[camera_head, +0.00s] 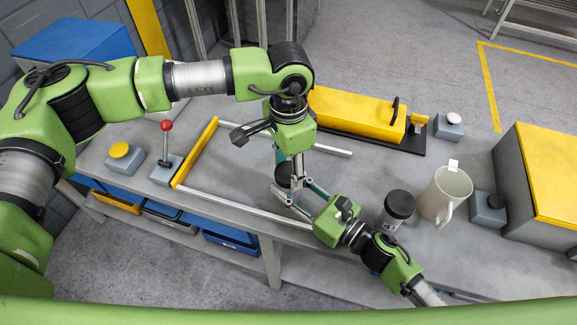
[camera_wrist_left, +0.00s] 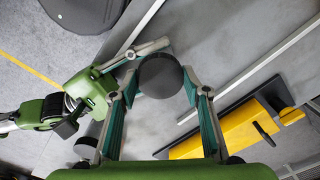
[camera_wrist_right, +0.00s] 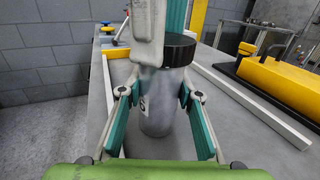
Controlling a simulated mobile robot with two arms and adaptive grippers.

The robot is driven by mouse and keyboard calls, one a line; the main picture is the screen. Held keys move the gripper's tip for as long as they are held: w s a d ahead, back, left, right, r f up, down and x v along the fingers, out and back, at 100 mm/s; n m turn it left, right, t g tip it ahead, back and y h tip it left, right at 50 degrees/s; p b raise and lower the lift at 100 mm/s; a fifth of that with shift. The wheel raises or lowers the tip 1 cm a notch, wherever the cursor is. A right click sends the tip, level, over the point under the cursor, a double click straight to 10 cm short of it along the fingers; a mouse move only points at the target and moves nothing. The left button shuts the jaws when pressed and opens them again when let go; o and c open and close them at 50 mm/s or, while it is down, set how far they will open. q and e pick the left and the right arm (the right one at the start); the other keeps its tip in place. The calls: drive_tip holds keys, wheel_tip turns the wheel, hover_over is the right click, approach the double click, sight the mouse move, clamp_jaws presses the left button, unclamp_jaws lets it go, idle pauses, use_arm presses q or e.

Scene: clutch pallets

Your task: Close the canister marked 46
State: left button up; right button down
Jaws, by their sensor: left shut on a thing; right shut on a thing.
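A grey metal canister (camera_wrist_right: 162,105) with a dark, partly hidden mark on its side stands upright in the right wrist view. Its black ribbed lid (camera_wrist_right: 180,48) sits on its top; it also shows from above in the left wrist view (camera_wrist_left: 160,75). My left gripper (camera_head: 287,172) comes from above and is shut on the lid. My right gripper (camera_head: 292,191) comes from the side, lower down, and is shut on the canister's body. In the head view the two grippers hide most of the canister. I cannot see whether the lid is fully seated.
A yellow box (camera_head: 357,113) on a black base lies behind. White rails (camera_head: 235,210) and a yellow bar (camera_head: 195,152) frame the work area. A red-knobbed lever (camera_head: 166,145) stands left.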

use_arm(q)
drive_tip(key=o, duration=0.9)
drive_tip(key=shift+r, duration=0.1)
drive_tip(key=shift+r, duration=2.2)
drive_tip(key=shift+c, duration=0.3)
